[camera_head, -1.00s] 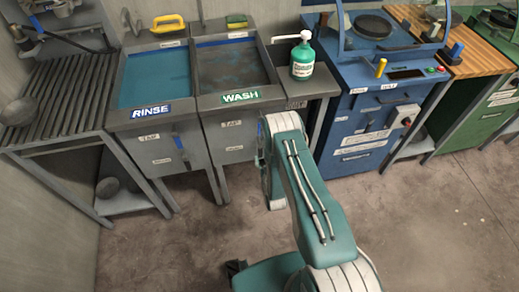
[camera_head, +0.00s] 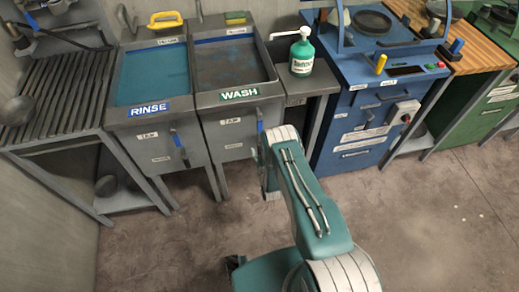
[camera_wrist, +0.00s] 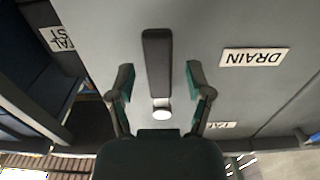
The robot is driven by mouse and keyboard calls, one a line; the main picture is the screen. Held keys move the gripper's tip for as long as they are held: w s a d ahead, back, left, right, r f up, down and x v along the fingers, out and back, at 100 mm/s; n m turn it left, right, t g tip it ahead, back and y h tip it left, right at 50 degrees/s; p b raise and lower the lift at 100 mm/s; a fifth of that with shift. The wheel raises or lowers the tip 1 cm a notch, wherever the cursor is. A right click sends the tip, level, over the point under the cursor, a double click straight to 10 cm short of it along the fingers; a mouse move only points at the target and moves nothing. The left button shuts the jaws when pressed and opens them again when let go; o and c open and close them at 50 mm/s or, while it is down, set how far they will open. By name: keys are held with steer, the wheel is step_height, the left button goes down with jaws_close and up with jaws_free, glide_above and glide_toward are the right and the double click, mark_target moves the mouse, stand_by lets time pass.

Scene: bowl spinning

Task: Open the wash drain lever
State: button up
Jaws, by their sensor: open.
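The wash sink (camera_head: 197,102) bears a green WASH label at its front. In the wrist view, a dark lever (camera_wrist: 157,58) stands lengthwise between the fingers, with a round white end (camera_wrist: 161,113) nearer the palm. An upside-down DRAIN label (camera_wrist: 254,57) is on the panel to its right. My gripper (camera_wrist: 160,82) is open, one finger on each side of the lever; contact cannot be told.
A soap bottle (camera_head: 302,53) stands on the right-hand side shelf. A blue machine (camera_head: 362,115) is further right. Floor in front is clear.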

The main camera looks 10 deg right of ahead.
steer(key=shift+w, duration=0.45)
jaws_close()
